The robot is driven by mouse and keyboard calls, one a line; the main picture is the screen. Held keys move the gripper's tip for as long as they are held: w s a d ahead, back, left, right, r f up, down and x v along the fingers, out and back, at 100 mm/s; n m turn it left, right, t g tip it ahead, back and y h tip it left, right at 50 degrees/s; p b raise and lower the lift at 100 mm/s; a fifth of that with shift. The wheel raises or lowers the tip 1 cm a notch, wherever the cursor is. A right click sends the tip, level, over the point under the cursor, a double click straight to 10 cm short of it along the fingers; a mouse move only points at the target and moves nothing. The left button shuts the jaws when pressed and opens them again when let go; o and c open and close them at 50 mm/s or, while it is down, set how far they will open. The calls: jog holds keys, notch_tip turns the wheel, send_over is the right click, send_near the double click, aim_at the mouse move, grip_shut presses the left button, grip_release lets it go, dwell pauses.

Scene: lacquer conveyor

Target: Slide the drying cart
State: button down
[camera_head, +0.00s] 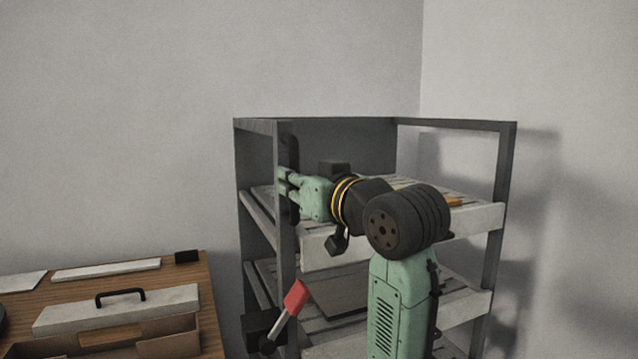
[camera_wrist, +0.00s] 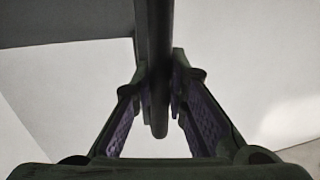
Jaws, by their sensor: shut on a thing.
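The drying cart (camera_head: 489,220) is a grey frame with several slatted shelves, standing in the corner of the room. A dark vertical handle bar (camera_head: 293,150) runs along its near left post. My gripper (camera_head: 287,188) is at this bar, above the middle of the cart's left side, and is shut on it. In the wrist view the bar (camera_wrist: 155,70) comes down from the top between my two fingers (camera_wrist: 160,105), which close in on it from both sides. My arm hides part of the shelves.
A lever with a red grip (camera_head: 297,297) sticks up at the cart's lower left post. A wooden table (camera_head: 212,310) stands left of the cart, with a white panel with a black handle (camera_head: 120,308) and a small black block (camera_head: 187,257). Walls stand close behind and right of the cart.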

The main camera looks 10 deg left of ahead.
jog(key=shift+s+a, duration=0.55)
jog(key=shift+a, duration=0.2)
jog(key=c, duration=1.6)
grip_release()
jog(key=shift+s+a, duration=0.1)
jog(key=shift+a, duration=0.05)
jog(key=shift+o, duration=0.2)
jog(key=shift+d, duration=0.2)
jog(key=v, duration=1.1)
jog(key=shift+s+d, duration=0.25)
jog(key=shift+s, duration=0.05)
